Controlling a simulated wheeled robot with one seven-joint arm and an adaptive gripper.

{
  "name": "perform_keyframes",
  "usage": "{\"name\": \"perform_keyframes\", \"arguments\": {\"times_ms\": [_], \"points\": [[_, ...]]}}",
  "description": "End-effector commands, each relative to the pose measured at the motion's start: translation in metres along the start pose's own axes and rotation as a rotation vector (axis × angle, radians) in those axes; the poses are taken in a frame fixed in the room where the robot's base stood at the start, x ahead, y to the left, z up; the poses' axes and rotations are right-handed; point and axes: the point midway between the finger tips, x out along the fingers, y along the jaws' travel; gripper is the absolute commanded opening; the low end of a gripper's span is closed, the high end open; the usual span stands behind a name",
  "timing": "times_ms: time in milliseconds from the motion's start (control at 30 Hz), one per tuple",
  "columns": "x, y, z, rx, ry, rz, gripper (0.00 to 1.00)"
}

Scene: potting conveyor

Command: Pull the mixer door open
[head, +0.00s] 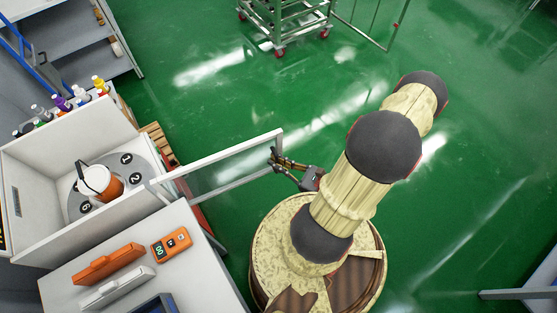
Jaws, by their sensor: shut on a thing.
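The mixer (30,157) is a white open box at the left. Its door (215,157) is a white frame with a clear pane, standing swung out to the right over the green floor. Inside the mixer, a grey round plate (148,172) with number marks carries a white and orange-brown container (97,181). My gripper (274,158) is shut at the door's far right end, on its edge or handle. The exact grip is too small to tell.
A bench (200,260) in front of the mixer holds an orange meter (171,244), an orange case (107,264) and a white case (117,287). Several small bottles (60,104) stand behind the mixer. A wheeled rack (285,25) stands at the back. Green floor is clear around the door.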

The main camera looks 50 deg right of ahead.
Motion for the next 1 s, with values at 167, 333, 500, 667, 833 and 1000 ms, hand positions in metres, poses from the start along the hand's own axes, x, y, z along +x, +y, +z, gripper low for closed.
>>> {"name": "perform_keyframes", "arguments": {"times_ms": [167,333,500,667,833,1000], "points": [[0.0005,-0.0011,0.0006,-0.003,-0.001,-0.003,0.00],[0.0005,-0.0013,0.0005,-0.003,-0.001,-0.004,0.00],[0.0005,-0.0014,0.0005,-0.004,-0.001,-0.004,0.10],[0.0006,-0.0009,0.0004,-0.003,-0.001,-0.003,0.19],[0.0007,-0.0002,0.0003,-0.002,0.000,-0.002,0.27],[0.0008,0.0002,0.0002,-0.001,0.000,-0.001,0.27]]}}
